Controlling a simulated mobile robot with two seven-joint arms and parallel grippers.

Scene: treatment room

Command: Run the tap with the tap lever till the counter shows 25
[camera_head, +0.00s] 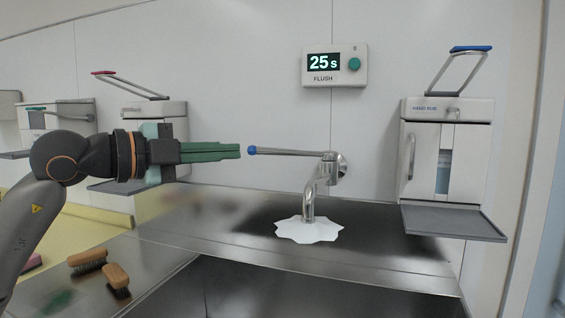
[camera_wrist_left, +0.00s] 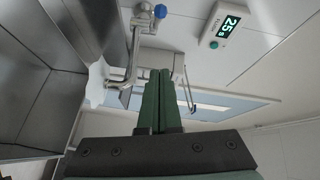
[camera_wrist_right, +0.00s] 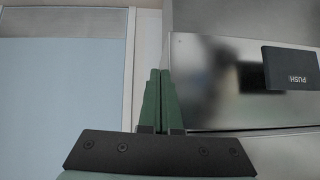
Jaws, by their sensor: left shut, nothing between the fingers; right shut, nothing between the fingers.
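The flush counter (camera_head: 335,65) on the wall reads 25 s; it also shows in the left wrist view (camera_wrist_left: 226,27). Below it, the tap (camera_head: 321,185) has a long lever (camera_head: 290,152) with a blue knob that points left. A white splash shape (camera_head: 308,231) lies under the spout on the steel surface. In the left wrist view the blue knob (camera_wrist_left: 160,11) is ahead of the shut fingers. My right gripper (camera_wrist_right: 160,75) is shut and empty, away from the tap.
A hand rub dispenser (camera_head: 466,150) with a blue lever hangs right of the tap. A dispenser with a red lever (camera_head: 130,84) hangs behind my left arm. Two brushes (camera_head: 88,260) lie at the lower left. A dark PUSH plate (camera_wrist_right: 291,68) shows in the right wrist view.

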